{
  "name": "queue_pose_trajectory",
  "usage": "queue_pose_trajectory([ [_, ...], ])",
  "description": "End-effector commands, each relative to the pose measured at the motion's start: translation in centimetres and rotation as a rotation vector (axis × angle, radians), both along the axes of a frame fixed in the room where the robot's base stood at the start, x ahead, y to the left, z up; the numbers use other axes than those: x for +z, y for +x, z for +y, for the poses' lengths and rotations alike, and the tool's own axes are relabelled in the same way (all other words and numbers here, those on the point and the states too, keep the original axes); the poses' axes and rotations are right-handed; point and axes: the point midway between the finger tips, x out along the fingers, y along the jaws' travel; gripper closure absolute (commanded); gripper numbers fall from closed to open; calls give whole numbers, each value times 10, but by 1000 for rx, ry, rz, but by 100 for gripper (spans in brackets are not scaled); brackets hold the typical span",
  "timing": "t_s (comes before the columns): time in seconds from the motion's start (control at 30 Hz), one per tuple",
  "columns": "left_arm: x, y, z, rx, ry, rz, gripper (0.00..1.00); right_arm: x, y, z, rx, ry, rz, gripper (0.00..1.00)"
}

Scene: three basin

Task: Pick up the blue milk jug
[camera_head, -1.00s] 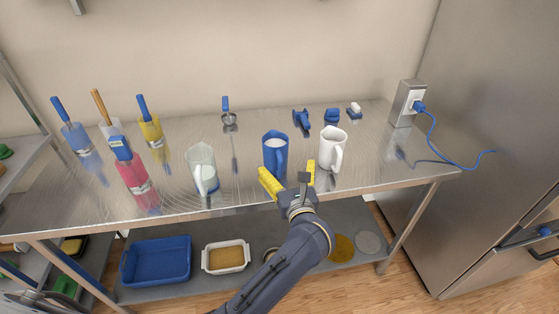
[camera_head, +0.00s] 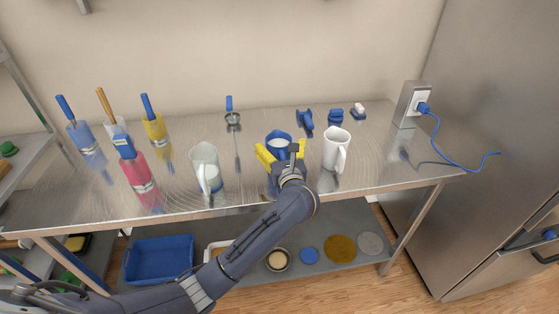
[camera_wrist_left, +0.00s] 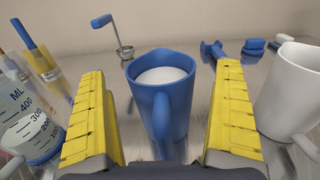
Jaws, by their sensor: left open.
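The blue milk jug (camera_head: 278,139) stands upright on the steel table, partly hidden behind my left gripper in the head view. In the left wrist view the blue jug (camera_wrist_left: 161,96) holds white liquid, and its handle faces my gripper. My left gripper (camera_head: 283,153) is open, with its yellow fingers to either side of the jug. In the wrist view the jug shows between the two fingers (camera_wrist_left: 165,110), with a gap on each side. I cannot tell how far the fingertips reach along the jug. My right gripper is not in view.
A white jug (camera_head: 336,149) stands close on the right. A clear measuring jug (camera_head: 205,168) stands on the left. Several cups with blue-handled or wooden-handled tools stand further left. A ladle (camera_head: 232,118) and small blue items lie behind. A shelf below holds a blue tray (camera_head: 158,258).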

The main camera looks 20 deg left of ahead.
Motion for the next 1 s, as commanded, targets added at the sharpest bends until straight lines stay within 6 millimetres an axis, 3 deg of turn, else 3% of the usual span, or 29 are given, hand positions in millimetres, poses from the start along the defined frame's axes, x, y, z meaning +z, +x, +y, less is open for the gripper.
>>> queue_pose_trajectory([
  [0.2, 0, 15, 7, 0, 0, 0, 0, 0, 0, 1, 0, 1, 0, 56],
  [0.47, 0, 16, 8, 0, 0, 0, 0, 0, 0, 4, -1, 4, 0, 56],
  [1.0, 0, 16, 8, 0, 0, 0, 60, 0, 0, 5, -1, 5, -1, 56],
])
